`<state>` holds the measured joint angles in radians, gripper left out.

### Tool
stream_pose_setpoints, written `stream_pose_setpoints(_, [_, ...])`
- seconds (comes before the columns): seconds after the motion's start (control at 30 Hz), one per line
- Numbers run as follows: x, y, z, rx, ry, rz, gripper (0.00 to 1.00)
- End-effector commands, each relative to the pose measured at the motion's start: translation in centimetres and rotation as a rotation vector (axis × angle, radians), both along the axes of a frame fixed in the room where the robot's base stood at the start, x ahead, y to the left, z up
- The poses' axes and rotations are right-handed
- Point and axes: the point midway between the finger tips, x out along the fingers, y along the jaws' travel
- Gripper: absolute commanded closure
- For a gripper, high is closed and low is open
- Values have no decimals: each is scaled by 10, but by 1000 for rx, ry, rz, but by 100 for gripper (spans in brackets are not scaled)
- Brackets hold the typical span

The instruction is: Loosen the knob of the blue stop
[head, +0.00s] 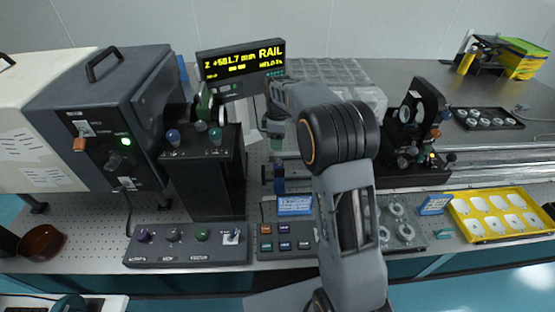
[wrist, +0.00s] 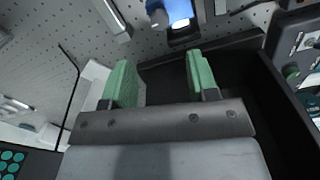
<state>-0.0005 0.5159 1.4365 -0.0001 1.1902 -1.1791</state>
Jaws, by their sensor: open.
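A small blue part (head: 279,186), which looks like the blue stop, shows just below the gripper in the head view. The top of the stop is cut off there.
A black tower (head: 208,180) with blue and green knobs stands left of the gripper. A control panel (head: 187,257) with coloured knobs lies at the front. A black optic mount (head: 416,130) stands on rails to the right. A yellow tray (head: 472,231) lies at the front right.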

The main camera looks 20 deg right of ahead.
Motion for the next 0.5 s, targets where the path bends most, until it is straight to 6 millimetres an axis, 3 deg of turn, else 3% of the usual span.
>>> stream_pose_setpoints(0.2, [-1, 0, -44, 0, 3, -1, 46])
stream_pose_setpoints(0.5, [-1, 0, -83, 0, 1, -1, 46])
